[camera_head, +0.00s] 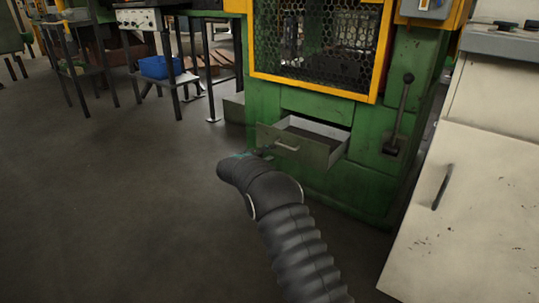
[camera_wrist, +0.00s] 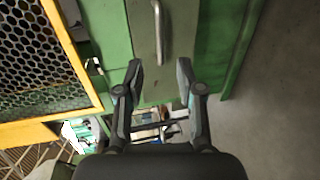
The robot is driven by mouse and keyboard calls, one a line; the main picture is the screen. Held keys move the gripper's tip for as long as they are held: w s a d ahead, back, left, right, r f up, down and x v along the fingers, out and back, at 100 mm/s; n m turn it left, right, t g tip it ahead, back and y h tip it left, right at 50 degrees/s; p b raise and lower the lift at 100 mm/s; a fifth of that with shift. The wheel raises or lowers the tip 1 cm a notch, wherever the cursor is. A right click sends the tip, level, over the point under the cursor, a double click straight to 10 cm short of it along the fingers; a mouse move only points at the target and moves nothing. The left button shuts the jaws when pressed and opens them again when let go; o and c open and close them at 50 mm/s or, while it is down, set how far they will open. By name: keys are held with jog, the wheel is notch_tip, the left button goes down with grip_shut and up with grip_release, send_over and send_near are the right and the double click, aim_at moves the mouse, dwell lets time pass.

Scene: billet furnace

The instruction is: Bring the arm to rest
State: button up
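My gripper (camera_wrist: 160,77) shows in the wrist view with its two dark fingers apart and nothing between the tips. It is open. The drawer (camera_head: 326,130) of the green machine is pulled part way out in the head view. Its metal handle (camera_head: 287,147) is beyond my fingertips in the wrist view (camera_wrist: 160,30), apart from them. My dark ribbed arm reaches up from the bottom of the head view to near the drawer's left front corner. In the head view my fingers are mostly hidden by the arm.
The green machine (camera_head: 369,179) has a mesh guard in a yellow frame (camera_head: 310,86) and a lever (camera_head: 401,112). A white cabinet (camera_head: 475,215) stands close on the right. Tables and a blue bin (camera_head: 160,67) are at back left. The floor (camera_head: 110,210) at left is clear.

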jog(key=s+d+f+g, duration=0.2)
jog(key=s+f+g, duration=0.3)
jog(key=f, duration=0.4)
jog(key=s+d+g+y, duration=0.1)
jog(key=s+d+g, duration=0.15)
jog(key=s, duration=0.55)
jog(key=s+d+r+m+y+p, duration=0.2)
jog(key=s+r, duration=0.8)
jog(key=s, duration=0.5)
jog(key=s+d+r+m+y+p, duration=0.3)
jog(key=s+r, duration=0.8)
jog(key=s, duration=0.5)
jog(key=s+d+r+m+y+p, duration=0.3)
jog(key=s+d+r+m+p, duration=0.2)
jog(key=s, duration=1.1)
jog(key=d+r, duration=0.3)
jog(key=r, duration=0.3)
jog(key=shift+s+r+m, duration=0.2)
jog(key=shift+r+m, duration=0.05)
jog(key=shift+m, duration=0.15)
jog(key=shift+t, duration=0.25)
